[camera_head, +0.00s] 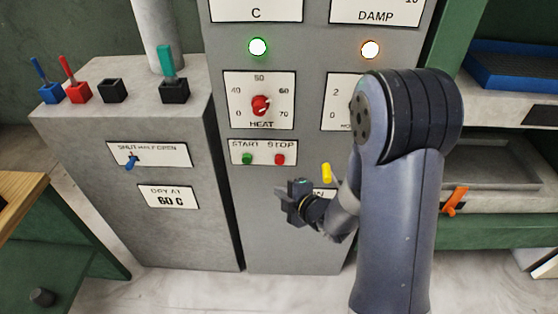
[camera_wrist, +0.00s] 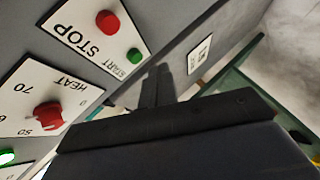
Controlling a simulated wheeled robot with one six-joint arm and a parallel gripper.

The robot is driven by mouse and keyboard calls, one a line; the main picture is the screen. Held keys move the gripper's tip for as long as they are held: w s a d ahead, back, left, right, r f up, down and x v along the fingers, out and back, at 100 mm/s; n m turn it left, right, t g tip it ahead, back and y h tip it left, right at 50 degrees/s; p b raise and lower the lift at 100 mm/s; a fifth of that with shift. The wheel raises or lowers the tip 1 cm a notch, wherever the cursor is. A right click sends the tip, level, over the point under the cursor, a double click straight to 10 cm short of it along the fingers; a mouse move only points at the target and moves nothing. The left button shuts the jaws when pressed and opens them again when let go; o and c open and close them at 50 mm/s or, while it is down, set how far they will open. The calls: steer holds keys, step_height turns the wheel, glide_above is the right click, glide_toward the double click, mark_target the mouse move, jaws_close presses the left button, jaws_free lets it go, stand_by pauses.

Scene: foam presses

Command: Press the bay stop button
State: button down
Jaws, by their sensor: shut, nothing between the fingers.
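The red STOP button (camera_head: 280,159) sits on a white label plate on the grey panel, right of the green START button (camera_head: 247,158). Both also show in the wrist view, the red STOP button (camera_wrist: 107,22) at upper left and the green START button (camera_wrist: 134,55) below and right of it. My gripper (camera_head: 292,203) is below the STOP button in the head view. Its dark fingers (camera_wrist: 158,84) are together and empty in the wrist view, apart from the red button in the picture. I cannot tell the fingertips' distance from the panel.
The red HEAT knob (camera_head: 260,105) is above the buttons. A grey cabinet (camera_head: 90,125) with coloured levers stands left.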

steer(key=p, duration=0.2)
glide_toward(277, 163)
steer(key=w+a+f, duration=0.2)
steer(key=a+f, duration=0.1)
steer(key=a, duration=0.1)
steer(key=shift+w, duration=0.4)
steer(key=shift+w+f, duration=0.1)
stand_by(1.4)
steer(key=shift+w, duration=0.3)
steer(key=shift+w, duration=0.6)
stand_by(0.7)
steer(key=shift+s+b, duration=0.15)
steer(key=shift+b, duration=0.2)
steer(key=shift+s+b, duration=0.45)
steer(key=shift+s, duration=0.4)
